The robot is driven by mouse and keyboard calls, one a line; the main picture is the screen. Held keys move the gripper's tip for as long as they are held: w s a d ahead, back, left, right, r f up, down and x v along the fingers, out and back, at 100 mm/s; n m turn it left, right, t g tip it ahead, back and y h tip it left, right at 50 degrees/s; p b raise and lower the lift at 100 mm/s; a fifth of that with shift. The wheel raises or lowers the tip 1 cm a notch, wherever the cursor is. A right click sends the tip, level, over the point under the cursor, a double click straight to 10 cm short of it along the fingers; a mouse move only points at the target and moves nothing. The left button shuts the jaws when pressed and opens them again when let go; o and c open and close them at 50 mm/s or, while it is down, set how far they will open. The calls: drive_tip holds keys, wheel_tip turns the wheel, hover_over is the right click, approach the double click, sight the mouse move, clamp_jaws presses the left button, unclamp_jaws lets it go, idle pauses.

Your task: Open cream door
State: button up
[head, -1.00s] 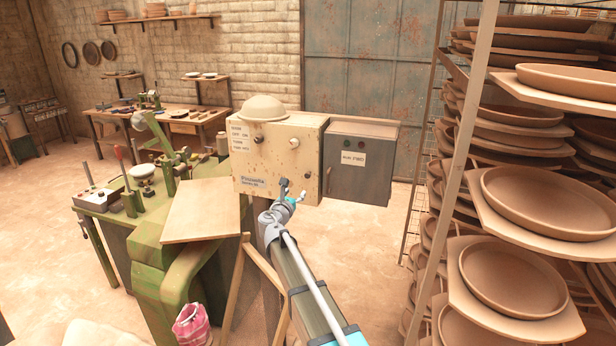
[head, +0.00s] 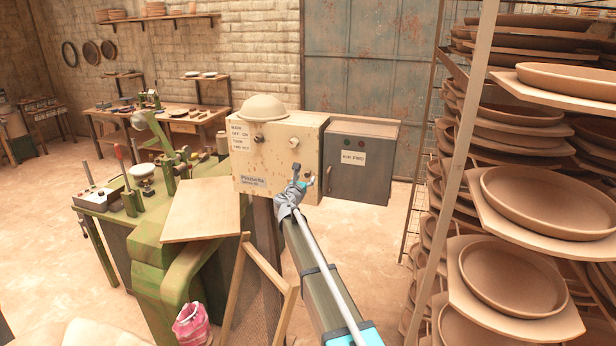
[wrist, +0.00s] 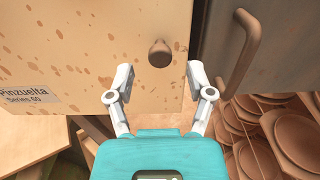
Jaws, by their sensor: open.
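The cream door (head: 275,168) is the speckled front of a cream box and looks closed in the head view. It also fills the upper left of the wrist view (wrist: 85,45). A round brown knob (wrist: 159,53) sits near its right edge. My gripper (head: 304,177) is in front of the box's lower right part. In the wrist view my gripper (wrist: 159,80) is open and empty, its two fingers spread to either side and just below the knob. I cannot tell from the picture how far the fingertips are from the door.
A grey cabinet (head: 357,172) adjoins the box on the right; its dark bar handle (wrist: 240,50) is close to my right finger. A tall rack of clay plates (head: 545,205) stands at right. A green machine (head: 150,245) and tilted board (head: 202,210) stand at left.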

sight(307, 176)
drive_tip(key=shift+x, duration=1.75)
clamp_jaws()
